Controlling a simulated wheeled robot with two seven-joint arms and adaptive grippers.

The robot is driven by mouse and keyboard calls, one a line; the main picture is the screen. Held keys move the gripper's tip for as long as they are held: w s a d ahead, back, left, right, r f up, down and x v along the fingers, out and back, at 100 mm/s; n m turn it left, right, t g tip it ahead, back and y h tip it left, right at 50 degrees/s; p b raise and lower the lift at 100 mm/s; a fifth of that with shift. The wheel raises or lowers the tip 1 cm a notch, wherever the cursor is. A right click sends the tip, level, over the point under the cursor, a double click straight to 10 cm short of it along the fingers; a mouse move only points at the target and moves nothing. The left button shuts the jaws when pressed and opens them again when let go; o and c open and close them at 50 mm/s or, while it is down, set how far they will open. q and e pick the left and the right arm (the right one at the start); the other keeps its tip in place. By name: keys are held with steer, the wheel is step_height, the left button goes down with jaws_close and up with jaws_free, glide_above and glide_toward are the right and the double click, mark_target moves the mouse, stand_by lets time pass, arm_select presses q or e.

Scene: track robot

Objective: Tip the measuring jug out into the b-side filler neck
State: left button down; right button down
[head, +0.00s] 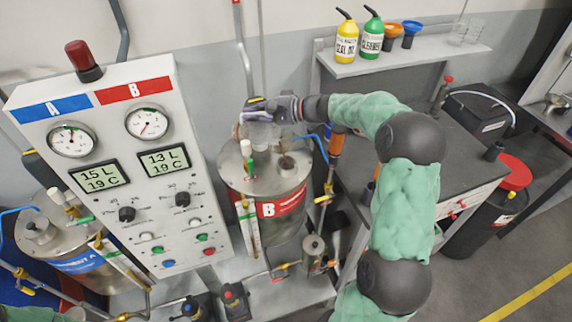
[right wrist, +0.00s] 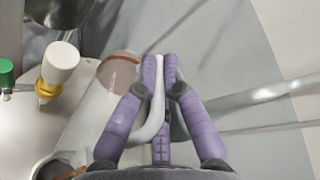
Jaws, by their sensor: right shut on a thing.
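My right gripper (head: 272,107) is above the lid of the B tank (head: 268,209), a steel drum with a red B label. In the right wrist view its purple fingers (right wrist: 160,62) are shut on the pale handle of the clear measuring jug (right wrist: 92,112). The jug (head: 262,131) hangs over the lid and looks tilted; a reddish-brown patch shows at one end of it. I cannot tell whether anything flows. My left gripper is out of view.
A white-capped valve (head: 246,149) stands on the lid close to the jug. The gauge panel (head: 125,170) is to the left, the A tank (head: 75,240) beyond it. A dark workbench (head: 425,150) lies right; a shelf (head: 400,60) holds bottles and funnels.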

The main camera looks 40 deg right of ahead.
steer(key=shift+s+d+r+t+y+b, duration=0.65)
steer(key=shift+s+t+b, duration=0.2)
steer(key=shift+b, duration=1.85)
stand_by(0.4)
